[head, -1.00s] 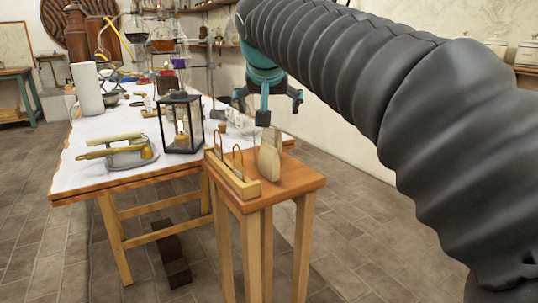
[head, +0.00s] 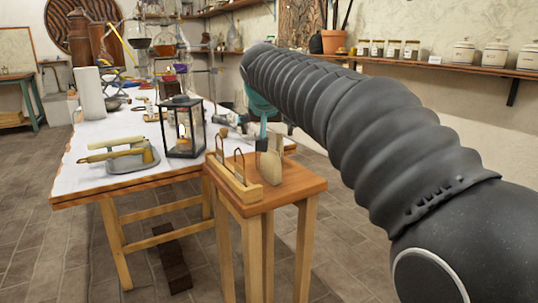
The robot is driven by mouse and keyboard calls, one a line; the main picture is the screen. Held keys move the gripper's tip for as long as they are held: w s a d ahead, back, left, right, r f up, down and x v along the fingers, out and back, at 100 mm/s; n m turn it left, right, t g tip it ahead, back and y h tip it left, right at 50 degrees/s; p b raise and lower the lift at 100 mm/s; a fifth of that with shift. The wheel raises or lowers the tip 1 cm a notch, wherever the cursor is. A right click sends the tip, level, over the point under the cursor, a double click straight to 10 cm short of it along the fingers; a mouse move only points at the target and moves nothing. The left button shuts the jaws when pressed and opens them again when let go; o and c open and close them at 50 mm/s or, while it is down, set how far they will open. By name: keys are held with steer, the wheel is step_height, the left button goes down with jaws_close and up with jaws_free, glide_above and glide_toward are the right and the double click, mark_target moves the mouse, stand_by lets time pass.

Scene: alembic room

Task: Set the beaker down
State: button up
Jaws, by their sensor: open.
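My gripper (head: 262,132) hangs over the small wooden side table (head: 300,186), at the end of my dark ribbed arm. One teal finger points down in front of the upper part of a pale, flat-sided wooden piece (head: 270,168) standing on the table; I cannot tell whether they touch. The gripper is open, though my arm hides much of it. I cannot make out a beaker for certain in this view; it may be hidden behind the gripper or too small to tell.
A wooden rack with wire loops (head: 233,180) stands on the side table's left edge. A black lantern (head: 183,128) and a scale-like device (head: 122,156) stand on the white-topped workbench (head: 88,180). The side table's front right corner is clear.

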mark_target(268, 136)
steer(key=x, duration=0.3)
steer(key=shift+w+f, duration=0.25)
steer(key=shift+f, duration=0.1)
steer(key=shift+c, duration=0.3)
steer(key=c, duration=1.3)
